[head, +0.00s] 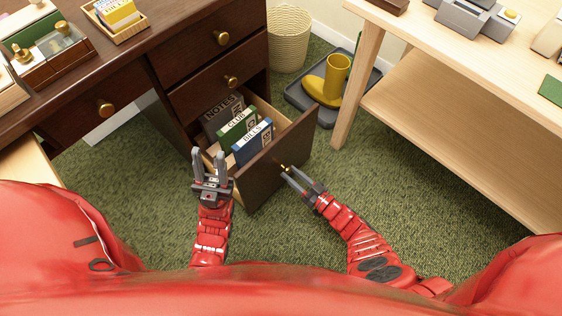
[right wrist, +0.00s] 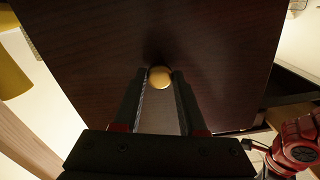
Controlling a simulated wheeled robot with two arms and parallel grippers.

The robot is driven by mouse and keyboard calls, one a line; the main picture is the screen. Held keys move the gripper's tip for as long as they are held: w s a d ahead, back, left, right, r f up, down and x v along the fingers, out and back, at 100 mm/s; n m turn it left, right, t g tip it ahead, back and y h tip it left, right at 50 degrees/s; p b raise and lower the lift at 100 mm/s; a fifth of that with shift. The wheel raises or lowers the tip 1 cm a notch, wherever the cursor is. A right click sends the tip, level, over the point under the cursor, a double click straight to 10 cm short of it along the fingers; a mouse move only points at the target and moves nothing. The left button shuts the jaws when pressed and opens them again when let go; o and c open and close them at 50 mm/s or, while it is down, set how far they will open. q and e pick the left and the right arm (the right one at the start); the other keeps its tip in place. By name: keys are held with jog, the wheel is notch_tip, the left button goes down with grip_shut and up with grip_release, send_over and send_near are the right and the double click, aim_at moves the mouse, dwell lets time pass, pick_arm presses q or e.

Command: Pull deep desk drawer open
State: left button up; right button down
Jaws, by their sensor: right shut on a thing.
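The deep desk drawer (head: 262,178) is the bottom one of a dark brown desk (head: 165,55). It stands well out from the desk, with binders (head: 238,128) labelled NOTES, CLUB and BILLS upright inside. My right gripper (head: 286,172) is at the drawer front, shut on its round brass knob. In the right wrist view the knob (right wrist: 160,77) sits between the two fingertips, against the dark drawer front (right wrist: 200,45). My left gripper (head: 208,158) is empty, its fingers apart and pointing up, just left of the open drawer.
A light wood table (head: 430,110) stands at the right. A grey tray (head: 300,97) with yellow boots (head: 328,82) and a wicker basket (head: 288,38) stand behind the drawer. Green carpet (head: 290,225) is clear in front of the drawer.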

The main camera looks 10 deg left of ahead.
jog(key=p+v, duration=0.1)
jog(key=v, duration=0.7)
jog(key=shift+c, duration=2.3)
grip_release()
jog(key=b+v, duration=0.2)
jog(key=v, duration=1.5)
jog(key=shift+s, duration=0.2)
jog(key=shift+d, duration=0.1)
